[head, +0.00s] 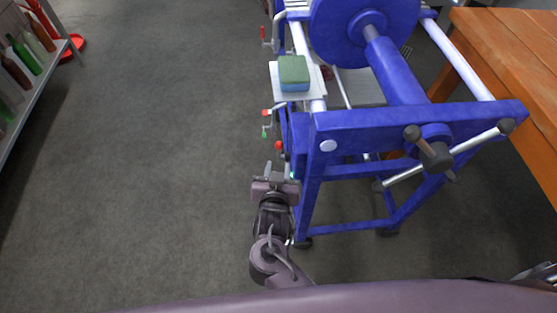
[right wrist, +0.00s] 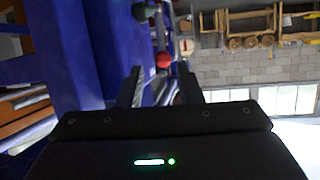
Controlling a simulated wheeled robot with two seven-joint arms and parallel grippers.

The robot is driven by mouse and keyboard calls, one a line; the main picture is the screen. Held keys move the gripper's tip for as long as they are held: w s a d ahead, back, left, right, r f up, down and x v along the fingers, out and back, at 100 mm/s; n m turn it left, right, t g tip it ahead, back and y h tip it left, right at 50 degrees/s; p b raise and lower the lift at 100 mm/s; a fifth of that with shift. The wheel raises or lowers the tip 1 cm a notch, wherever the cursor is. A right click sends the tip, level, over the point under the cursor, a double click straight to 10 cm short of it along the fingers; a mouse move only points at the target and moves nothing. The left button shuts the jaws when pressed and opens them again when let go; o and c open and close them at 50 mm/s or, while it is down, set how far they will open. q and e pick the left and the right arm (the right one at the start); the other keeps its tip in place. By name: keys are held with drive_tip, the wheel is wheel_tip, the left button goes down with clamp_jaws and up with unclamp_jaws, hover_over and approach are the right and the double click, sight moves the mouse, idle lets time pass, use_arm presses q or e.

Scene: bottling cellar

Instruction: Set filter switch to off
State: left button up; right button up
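The blue filter press frame (head: 400,122) stands right of centre in the head view. Small fittings with red and green ends (head: 266,113) stick out from its left side. A red knob (head: 279,146) sits below them; a red knob also shows between my fingertips in the right wrist view (right wrist: 163,60). I cannot tell for sure which part is the filter switch, or its setting. My right gripper (head: 276,170) is beside the frame's left side, just below the red knob. Its fingers (right wrist: 162,75) are apart with nothing between them. My left gripper is not in view.
A green and blue sponge (head: 293,72) lies on a white plate (head: 312,92) on the press. A wooden table (head: 510,45) stands at right. A bottle shelf (head: 35,90) stands at far left. The grey floor (head: 150,170) between is clear.

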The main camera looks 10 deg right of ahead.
sight(280, 151)
drive_tip(key=shift+s+r, duration=0.1)
drive_tip(key=shift+s, duration=0.15)
